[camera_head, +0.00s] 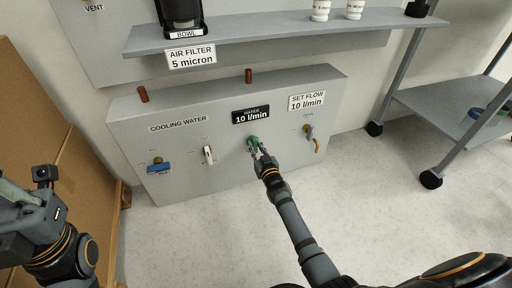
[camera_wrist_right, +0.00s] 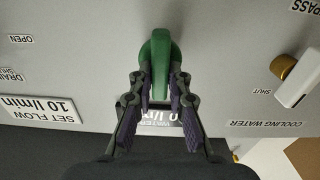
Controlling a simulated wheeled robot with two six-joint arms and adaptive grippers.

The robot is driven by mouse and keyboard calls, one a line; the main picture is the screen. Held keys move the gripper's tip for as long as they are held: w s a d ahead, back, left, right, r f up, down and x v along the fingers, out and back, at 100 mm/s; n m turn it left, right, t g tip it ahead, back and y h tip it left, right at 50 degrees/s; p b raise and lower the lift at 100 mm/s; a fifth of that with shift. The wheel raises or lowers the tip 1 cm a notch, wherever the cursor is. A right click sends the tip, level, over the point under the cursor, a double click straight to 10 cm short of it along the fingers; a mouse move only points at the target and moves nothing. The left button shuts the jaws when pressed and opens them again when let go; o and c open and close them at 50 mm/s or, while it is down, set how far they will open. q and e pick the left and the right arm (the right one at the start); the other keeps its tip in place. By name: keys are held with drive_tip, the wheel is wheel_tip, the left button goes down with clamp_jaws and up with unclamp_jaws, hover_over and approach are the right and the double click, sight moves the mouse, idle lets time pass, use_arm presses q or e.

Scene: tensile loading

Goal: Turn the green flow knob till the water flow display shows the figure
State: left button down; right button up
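The green flow knob (camera_head: 252,140) is on the front of the grey cooling water panel (camera_head: 190,175). My right gripper (camera_head: 258,149) reaches it from below. In the right wrist view, the knob (camera_wrist_right: 160,52) stands between the two fingers (camera_wrist_right: 161,78), whose tips press on its sides. The black water display (camera_head: 251,115) above the knob reads 10 l/min. The white set flow label (camera_head: 307,101) to its right also reads 10 l/min. In the wrist view the display is upside down and partly hidden by the fingers. My left gripper (camera_head: 22,205) is at the left edge, away from the panel; its fingers are unclear.
A blue-handled valve (camera_head: 159,168), a white lever (camera_head: 208,154) and a valve with a brass outlet (camera_head: 310,133) flank the knob. A shelf (camera_head: 270,30) juts out above the panel. Cardboard boxes (camera_head: 60,130) stand left, a wheeled cart (camera_head: 440,110) right. The floor in front is clear.

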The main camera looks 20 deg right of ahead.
clamp_jaws()
drive_tip(key=shift+n, duration=0.6)
drive_tip(key=o, duration=0.7)
unclamp_jaws()
drive_tip(key=shift+s+f, duration=0.1)
drive_tip(key=shift+s, duration=0.25)
drive_tip(key=s, duration=1.1)
drive_tip(key=shift+s+d, duration=0.2)
